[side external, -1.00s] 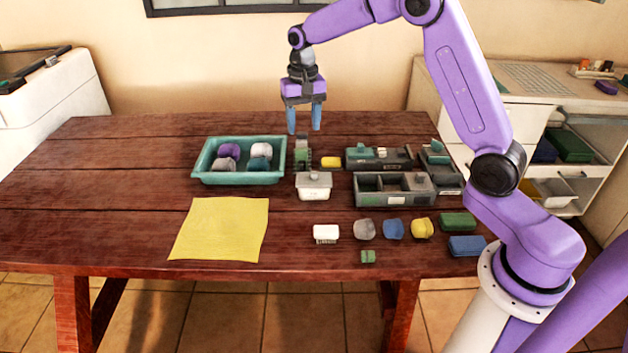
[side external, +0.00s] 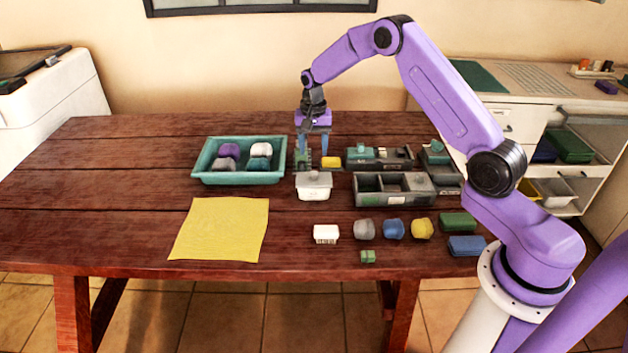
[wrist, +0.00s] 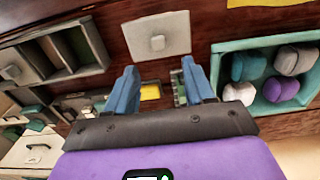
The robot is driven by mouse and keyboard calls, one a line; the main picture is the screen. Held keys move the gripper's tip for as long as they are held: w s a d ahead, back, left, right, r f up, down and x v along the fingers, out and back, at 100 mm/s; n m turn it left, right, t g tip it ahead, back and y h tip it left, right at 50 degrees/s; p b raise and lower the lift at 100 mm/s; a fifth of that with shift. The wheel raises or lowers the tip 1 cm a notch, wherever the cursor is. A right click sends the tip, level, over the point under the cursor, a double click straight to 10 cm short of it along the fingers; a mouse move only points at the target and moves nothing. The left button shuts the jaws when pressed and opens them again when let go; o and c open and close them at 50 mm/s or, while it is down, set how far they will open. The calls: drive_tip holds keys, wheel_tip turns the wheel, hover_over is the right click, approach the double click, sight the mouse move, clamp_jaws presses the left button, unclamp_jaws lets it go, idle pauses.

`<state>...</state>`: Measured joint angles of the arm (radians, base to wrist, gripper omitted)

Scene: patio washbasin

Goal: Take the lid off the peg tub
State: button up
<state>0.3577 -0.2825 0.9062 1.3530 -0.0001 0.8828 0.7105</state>
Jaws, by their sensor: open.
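The peg tub appears to be the white lidded tub (side external: 314,190) near the middle of the table. Its lid (side external: 314,179) is on, with a small knob on top. In the wrist view the lid (wrist: 157,36) lies beyond my fingertips, seen from above. My gripper (side external: 311,153) is open and empty, fingers pointing down, just behind the tub in the side view and apart from it. In the wrist view my gripper (wrist: 158,78) has its two blue fingers spread. The tub's contents are hidden.
A teal tray (side external: 240,179) with several blocks stands left of the tub. A grey divided box (side external: 392,200) stands to the right. A yellow block (side external: 331,162) and green item are behind the tub, close to my fingers. A yellow cloth (side external: 220,229) lies front left; small blocks lie in front.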

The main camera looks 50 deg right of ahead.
sight(314, 172)
wheel_tip(314, 172, down, 2)
drive_tip(key=shift+f, duration=0.2)
drive_tip(key=f, duration=0.4)
drive_tip(key=shift+s+a, duration=0.15)
drive_tip(key=shift+s, duration=0.2)
drive_tip(key=shift+f, duration=0.6)
clamp_jaws()
